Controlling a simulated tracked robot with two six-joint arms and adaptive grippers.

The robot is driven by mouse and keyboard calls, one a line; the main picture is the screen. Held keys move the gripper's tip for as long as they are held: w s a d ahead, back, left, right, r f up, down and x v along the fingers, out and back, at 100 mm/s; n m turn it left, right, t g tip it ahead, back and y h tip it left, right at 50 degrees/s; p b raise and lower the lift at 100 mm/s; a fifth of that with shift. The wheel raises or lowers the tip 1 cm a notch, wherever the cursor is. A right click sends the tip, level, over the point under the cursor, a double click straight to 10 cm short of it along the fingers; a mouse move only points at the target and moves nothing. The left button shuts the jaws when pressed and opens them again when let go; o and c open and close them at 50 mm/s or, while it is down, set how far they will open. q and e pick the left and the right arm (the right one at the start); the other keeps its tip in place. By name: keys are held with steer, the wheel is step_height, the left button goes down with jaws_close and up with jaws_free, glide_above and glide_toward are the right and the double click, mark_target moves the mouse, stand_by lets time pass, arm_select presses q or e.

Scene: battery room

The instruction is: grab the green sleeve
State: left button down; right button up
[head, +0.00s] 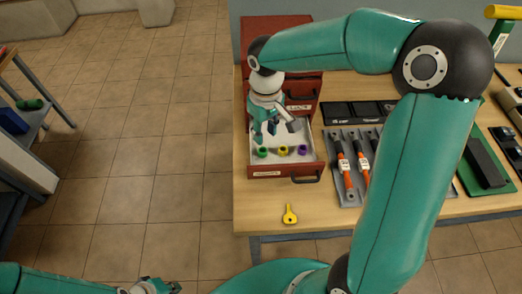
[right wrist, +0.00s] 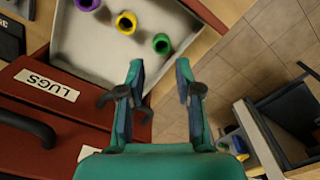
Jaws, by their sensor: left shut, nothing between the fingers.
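The green sleeve (head: 262,152) stands in the open drawer (head: 316,160), left of a yellow sleeve (head: 283,150) and a purple sleeve (head: 302,149). My right gripper (head: 266,131) is above the drawer, near the green sleeve, open and empty. In the right wrist view the green sleeve (right wrist: 161,43) lies ahead of the open fingertips (right wrist: 160,75), apart from them, with the yellow sleeve (right wrist: 126,22) and purple sleeve (right wrist: 88,4) further left. My left gripper (head: 155,287) is shut and empty at the bottom edge of the head view, away from the table.
A yellow tag (head: 290,214) lies on the table in front of the drawer. A grey tray (head: 349,199) with orange-handled tools is right of it. A red cabinet (head: 277,28) stands behind the drawer. Shelving (head: 34,118) is at the far left, with open tiled floor between.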

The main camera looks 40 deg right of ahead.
mark_target(263, 148)
step_height(263, 148, down, 8)
steer(key=shift+w+a+f+p, duration=0.1)
steer(key=shift+w+p, duration=0.05)
steer(key=shift+p, duration=0.6)
steer(key=shift+c, duration=0.3)
steer(key=shift+w, duration=0.1)
steer(key=shift+c, duration=1.4)
